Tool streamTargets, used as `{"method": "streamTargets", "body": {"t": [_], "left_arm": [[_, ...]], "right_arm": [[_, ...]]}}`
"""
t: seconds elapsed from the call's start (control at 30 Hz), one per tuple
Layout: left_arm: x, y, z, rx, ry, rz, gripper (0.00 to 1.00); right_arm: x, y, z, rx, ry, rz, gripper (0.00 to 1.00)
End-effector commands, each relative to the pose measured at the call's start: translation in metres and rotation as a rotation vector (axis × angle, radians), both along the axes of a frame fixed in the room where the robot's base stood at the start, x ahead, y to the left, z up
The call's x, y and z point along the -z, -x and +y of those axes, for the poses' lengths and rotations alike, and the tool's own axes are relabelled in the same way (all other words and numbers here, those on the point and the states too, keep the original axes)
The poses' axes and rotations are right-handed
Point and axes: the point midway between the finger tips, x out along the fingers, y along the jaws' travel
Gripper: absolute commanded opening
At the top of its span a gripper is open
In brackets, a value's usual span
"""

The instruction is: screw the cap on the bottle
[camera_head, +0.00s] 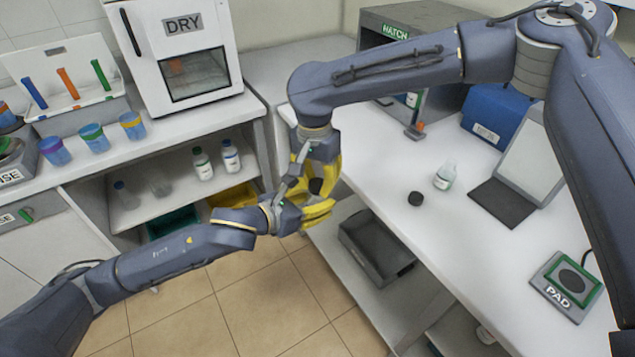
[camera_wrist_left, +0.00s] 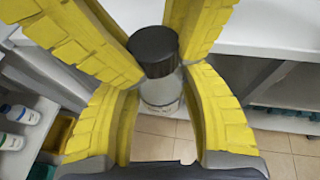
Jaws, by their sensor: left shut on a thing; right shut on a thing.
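The black cap (camera_wrist_left: 154,50) sits over the mouth of a clear bottle (camera_wrist_left: 160,92) in the left wrist view. They line up and appear to touch; I cannot tell whether the threads are engaged. My left gripper (camera_wrist_left: 160,100) has its yellow fingers shut on the bottle from both sides. My right gripper (camera_wrist_left: 160,52) comes from above with its yellow fingers shut on the cap. In the head view the left gripper (camera_head: 318,212) and right gripper (camera_head: 316,172) meet in the air over the gap between the benches. The dark cap shows between the fingers; the bottle is mostly hidden there.
A second bottle (camera_head: 445,176) and a loose black cap (camera_head: 415,198) stand on the right bench (camera_head: 470,262). A dark mat, a PAD button (camera_head: 571,282) and a blue box (camera_head: 497,115) are farther right. Left are a DRY cabinet (camera_head: 178,60), cups and shelf bottles (camera_head: 202,164).

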Motion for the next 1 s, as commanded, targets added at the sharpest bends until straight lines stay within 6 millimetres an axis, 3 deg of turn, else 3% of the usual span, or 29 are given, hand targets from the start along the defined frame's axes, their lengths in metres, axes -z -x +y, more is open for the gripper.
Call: {"method": "streamTargets", "body": {"t": [0.6, 0.8, 1.0], "left_arm": [[-0.0001, -0.0006, 0.0003, -0.001, 0.0, 0.0, 0.0], [-0.0003, -0.001, 0.0005, -0.002, 0.0, -0.001, 0.0], [-0.0004, -0.0009, 0.0004, -0.002, 0.0, -0.001, 0.0]], "right_arm": [[0.0003, 0.0036, 0.0011, 1.218, 0.008, -0.002, 0.15], [0.0016, 0.0033, 0.001, 1.422, 0.004, 0.002, 0.15], [0.0011, 0.0012, 0.0004, 1.478, -0.002, 0.0, 0.15]]}}
